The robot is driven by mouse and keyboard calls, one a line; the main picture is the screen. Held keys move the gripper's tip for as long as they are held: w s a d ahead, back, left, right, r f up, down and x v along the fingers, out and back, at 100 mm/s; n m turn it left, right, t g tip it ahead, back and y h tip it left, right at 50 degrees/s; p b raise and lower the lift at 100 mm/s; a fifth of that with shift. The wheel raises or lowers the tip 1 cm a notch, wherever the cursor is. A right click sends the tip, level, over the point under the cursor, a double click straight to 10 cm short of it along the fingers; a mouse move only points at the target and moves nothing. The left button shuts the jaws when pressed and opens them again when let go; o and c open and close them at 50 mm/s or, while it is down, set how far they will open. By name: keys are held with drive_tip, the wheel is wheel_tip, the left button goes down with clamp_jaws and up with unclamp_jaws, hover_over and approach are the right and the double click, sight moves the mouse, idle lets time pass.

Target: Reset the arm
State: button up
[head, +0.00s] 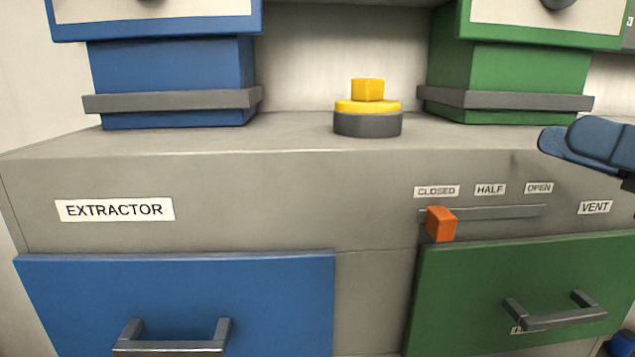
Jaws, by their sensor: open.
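My gripper (575,145) shows at the right edge, with its blue, rounded fingers reaching in from the right. It is open and nothing shows between the fingers. It appears in front of the green side of the cabinet, above the VENT label (594,207). The rest of my arm is mostly out of the picture. The orange slider knob (441,224) stands at the left end of its slot, below the CLOSED label (436,191). My gripper is apart from it, up and to the right.
A yellow button (367,104) on a dark base sits on the grey counter (290,137). It stands between a blue unit (172,70) and a green unit (520,72). Below are a blue drawer (180,290) and a green drawer (460,290), both with protruding handles.

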drive_tip(key=s+a+f+m+t+y, duration=0.1)
drive_tip(key=s+a+f+m+y, duration=0.4)
drive_tip(key=s+f+m, duration=0.1)
drive_tip(key=s+f+n+t+h, duration=0.1)
drive_tip(key=s+f+n+h, duration=1)
drive_tip(key=n, duration=0.5)
drive_tip(key=s+d+f+n+t+h, duration=0.1)
drive_tip(key=s+f+n+h, duration=0.9)
drive_tip(key=f+n, duration=0.6)
drive_tip(key=s+n, duration=0.1)
drive_tip(key=s, duration=0.1)
drive_tip(key=shift+s+d+f+n+t+h, duration=0.25)
drive_tip(key=shift+s+f+n+t+h, duration=0.05)
drive_tip(key=shift+s+h, duration=0.1)
